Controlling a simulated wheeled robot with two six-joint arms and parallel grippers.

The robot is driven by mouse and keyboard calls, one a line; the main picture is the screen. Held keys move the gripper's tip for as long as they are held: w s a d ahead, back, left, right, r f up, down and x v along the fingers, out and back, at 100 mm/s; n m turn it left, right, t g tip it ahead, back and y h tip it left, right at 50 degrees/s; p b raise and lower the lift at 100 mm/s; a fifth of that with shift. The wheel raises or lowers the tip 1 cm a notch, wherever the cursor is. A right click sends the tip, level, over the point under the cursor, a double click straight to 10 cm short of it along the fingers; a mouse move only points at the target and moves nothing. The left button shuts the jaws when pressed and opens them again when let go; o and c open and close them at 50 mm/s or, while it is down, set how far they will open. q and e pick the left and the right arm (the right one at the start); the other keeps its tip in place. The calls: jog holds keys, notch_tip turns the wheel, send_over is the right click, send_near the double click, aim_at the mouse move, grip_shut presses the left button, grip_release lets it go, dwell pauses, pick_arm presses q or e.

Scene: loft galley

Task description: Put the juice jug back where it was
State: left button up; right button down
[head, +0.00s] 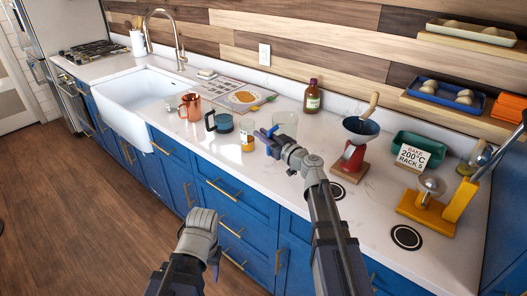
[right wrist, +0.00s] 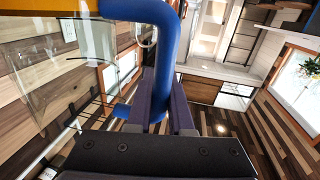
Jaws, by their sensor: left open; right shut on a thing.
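The juice jug (head: 287,122) is clear with a blue handle, near the middle of the counter in the head view. My right gripper (head: 268,138) is shut on the blue handle (right wrist: 166,62), which runs between its fingers in the right wrist view. Clear wall and an orange band show beside the handle there. I cannot tell whether the jug's base touches the counter; my gripper hides part of it. My left gripper (head: 203,222) is open and empty, low in front of the blue drawers.
A teal mug (head: 220,123), copper mug (head: 190,107) and brown bottle (head: 312,97) stand around the jug. A red stand with funnel (head: 352,160), a green bin with a sign (head: 405,143) and a yellow device (head: 428,212) stand right. Dark rings (head: 406,238) mark bare counter at front.

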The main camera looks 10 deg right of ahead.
jog(key=shift+f+b, duration=1.8)
jog(key=shift+f, duration=0.15)
jog(key=c, duration=0.8)
grip_release()
jog(key=v, duration=1.2)
